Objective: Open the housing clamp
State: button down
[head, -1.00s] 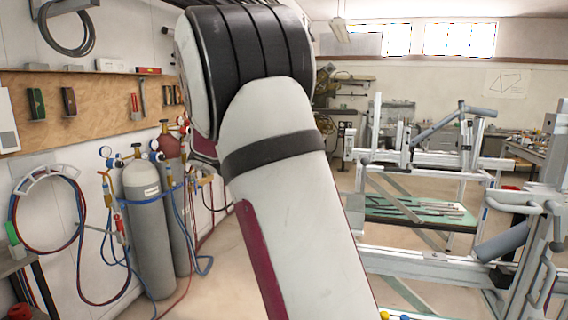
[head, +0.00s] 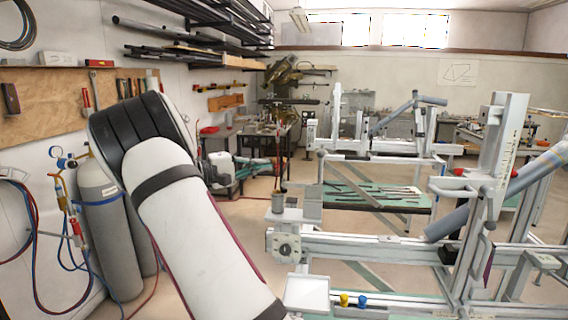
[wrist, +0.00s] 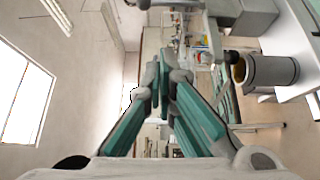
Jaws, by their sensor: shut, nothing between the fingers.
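The near frame jig (head: 370,248) stands at the right of the head view, with a long grey rail, a tall upright post (head: 497,150) and a slanted grey tube (head: 530,178). I cannot tell for certain which fitting on it is the housing clamp. My gripper (wrist: 160,72) shows in the wrist view with its teal and grey fingers together and empty. A short grey cylinder (wrist: 270,69) with a yellowish inside and a dark round knob (wrist: 232,57) lies to its right, apart from the fingers. My gripper is out of sight in the head view.
Gas cylinders (head: 103,225) with hoses stand at the left wall. A small white tray (head: 307,292) and yellow and blue knobs (head: 352,300) are at the jig's near side. A second jig (head: 375,147) stands behind. Open floor (head: 245,215) lies between my arm and the jigs.

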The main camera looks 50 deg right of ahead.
aim_at(320, 167)
jog(key=p+x, duration=0.1)
jog(key=x, duration=0.2)
jog(key=s+p+x, duration=0.1)
jog(key=x, duration=0.3)
jog(key=a+p+x, duration=0.1)
jog(key=x, duration=0.3)
jog(key=shift+s+r+p, duration=0.1)
jog(key=shift+s+p, duration=0.2)
jog(key=shift+s, duration=0.1)
jog(key=shift+s+d, duration=0.3)
jog(key=shift+s, duration=0.3)
jog(key=shift+s+d+y, duration=0.1)
jog(key=shift+s+y, duration=0.1)
jog(key=shift+y, duration=0.1)
